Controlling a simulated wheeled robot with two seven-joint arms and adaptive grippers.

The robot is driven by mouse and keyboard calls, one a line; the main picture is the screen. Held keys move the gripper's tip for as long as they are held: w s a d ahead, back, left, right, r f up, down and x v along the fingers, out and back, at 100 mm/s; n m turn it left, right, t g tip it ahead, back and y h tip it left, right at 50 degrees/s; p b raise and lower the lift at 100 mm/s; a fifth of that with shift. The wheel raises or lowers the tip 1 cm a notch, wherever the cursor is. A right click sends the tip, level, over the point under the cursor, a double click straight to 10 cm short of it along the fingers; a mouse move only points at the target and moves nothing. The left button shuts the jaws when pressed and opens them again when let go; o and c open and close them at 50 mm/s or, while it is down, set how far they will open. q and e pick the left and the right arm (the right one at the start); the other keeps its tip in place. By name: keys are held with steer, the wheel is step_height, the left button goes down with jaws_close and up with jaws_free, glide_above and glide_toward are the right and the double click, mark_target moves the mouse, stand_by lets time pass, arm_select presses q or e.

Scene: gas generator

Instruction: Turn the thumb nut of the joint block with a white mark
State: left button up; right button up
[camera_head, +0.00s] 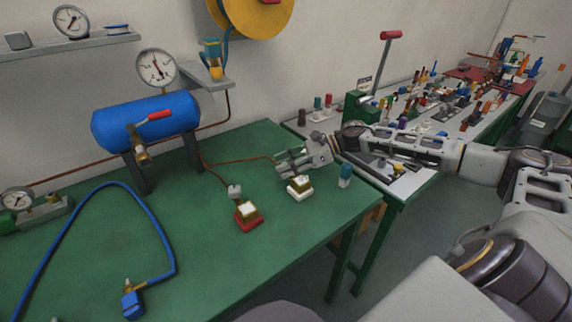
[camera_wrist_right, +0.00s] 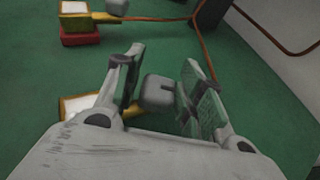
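The joint block with a white base (camera_head: 300,193) stands near the right edge of the green table. Its brassy body and pale top show under my right gripper (camera_head: 287,162). In the wrist view, part of the block (camera_wrist_right: 80,104) shows at lower left, the rest hidden by the gripper. A grey thumb nut (camera_wrist_right: 158,94) sits between my right gripper's two fingers (camera_wrist_right: 162,62). The fingers are apart, one on each side of the nut; I cannot tell whether either touches it. My left gripper is not in view.
A similar block with a red base (camera_head: 248,225) stands to the left, with its own grey nut (camera_head: 234,191). A blue block (camera_head: 133,304) on a blue hose, a blue tank (camera_head: 146,120) and a blue-capped piece (camera_head: 345,174) are also on the green table (camera_head: 200,270).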

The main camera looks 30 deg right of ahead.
steer(key=c, duration=0.7)
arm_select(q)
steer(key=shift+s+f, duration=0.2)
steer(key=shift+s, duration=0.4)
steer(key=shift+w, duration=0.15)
